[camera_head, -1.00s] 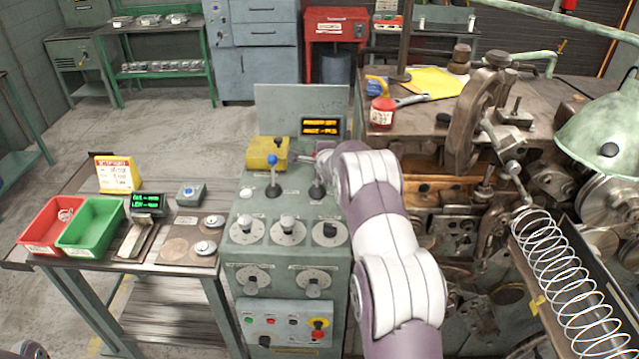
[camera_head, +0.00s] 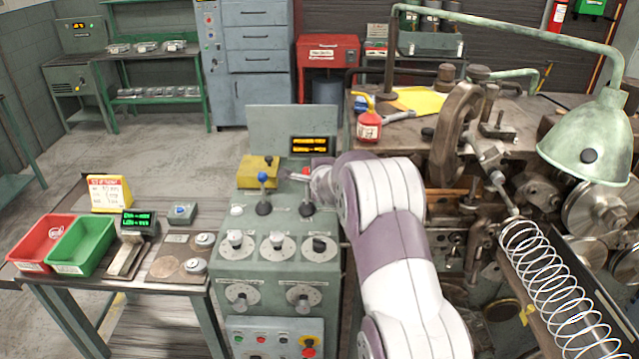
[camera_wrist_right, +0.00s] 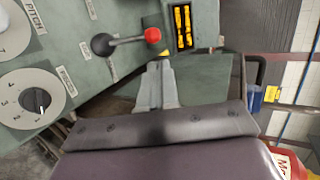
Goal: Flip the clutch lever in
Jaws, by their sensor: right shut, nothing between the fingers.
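A short lever with a red knob (camera_head: 306,171) stands on the top of the green control cabinet (camera_head: 230,262). In the right wrist view the red-knobbed lever (camera_wrist_right: 128,41) shows a dark round base and a metal shaft; its label is too small to read. A blue-knobbed lever (camera_head: 263,190) stands to its left. I cannot tell from labels which is the clutch lever. My right gripper (camera_head: 293,177) is shut and empty beside the red knob. In the right wrist view its fingertips (camera_wrist_right: 158,66) lie close to the knob; contact is unclear. My left gripper is out of view.
A yellow box (camera_head: 257,172) and an amber display (camera_head: 310,145) sit behind the levers. Dials (camera_head: 277,246) cover the cabinet's sloped front. A red oil can (camera_head: 369,125) stands on the machine bench. A large coil spring (camera_head: 560,285) lies at right.

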